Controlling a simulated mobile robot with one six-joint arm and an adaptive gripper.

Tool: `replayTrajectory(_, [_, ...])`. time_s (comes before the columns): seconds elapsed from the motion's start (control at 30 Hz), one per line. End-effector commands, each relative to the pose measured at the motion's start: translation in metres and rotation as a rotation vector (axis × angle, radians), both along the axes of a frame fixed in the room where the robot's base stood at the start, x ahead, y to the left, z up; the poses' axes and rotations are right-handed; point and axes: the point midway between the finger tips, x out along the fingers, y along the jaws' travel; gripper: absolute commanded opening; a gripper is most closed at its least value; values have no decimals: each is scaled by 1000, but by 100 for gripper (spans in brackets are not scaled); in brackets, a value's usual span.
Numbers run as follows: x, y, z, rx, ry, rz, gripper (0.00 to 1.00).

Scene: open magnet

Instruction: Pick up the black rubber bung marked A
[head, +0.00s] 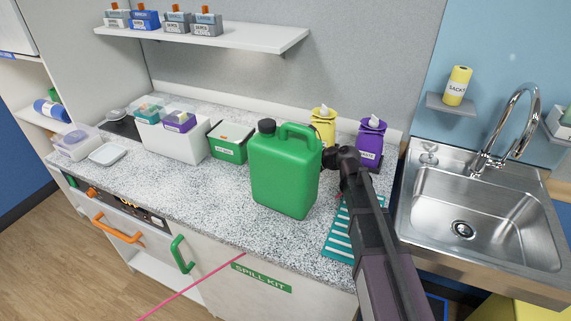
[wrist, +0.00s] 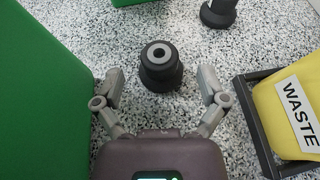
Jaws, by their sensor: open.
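A black stepped rubber bung (wrist: 160,68) with a grey ring on top stands upright on the speckled counter in the wrist view. No letter is legible on it. My gripper (wrist: 162,82) is open, with one finger on each side of the bung and visible gaps to it. A second black stopper-like piece (wrist: 218,12) stands farther off at the top edge, partly cut off. In the head view my gripper (head: 330,160) is low behind the green jerrycan (head: 285,175), and both black pieces are hidden there.
A green wall (wrist: 35,90) stands close on the left in the wrist view. A yellow bag lettered WASTE (wrist: 285,110) in a dark frame is close on the right. In the head view, yellow (head: 323,125) and purple (head: 370,145) containers stand behind; the sink (head: 480,215) is right.

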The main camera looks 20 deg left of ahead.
Motion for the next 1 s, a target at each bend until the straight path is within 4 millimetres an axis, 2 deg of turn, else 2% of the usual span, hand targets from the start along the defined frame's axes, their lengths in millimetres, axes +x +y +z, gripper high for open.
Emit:
replayTrajectory(0.1, [4,15,-7,0,0,2,92])
replayTrajectory(0.3, [7,29,-13,0,-1,0,92])
replayTrajectory(0.9, [7,31,-12,0,0,0,92])
replayTrajectory(0.97, [7,31,-12,0,0,0,77])
replayTrajectory(1.0, [7,31,-12,0,0,0,65])
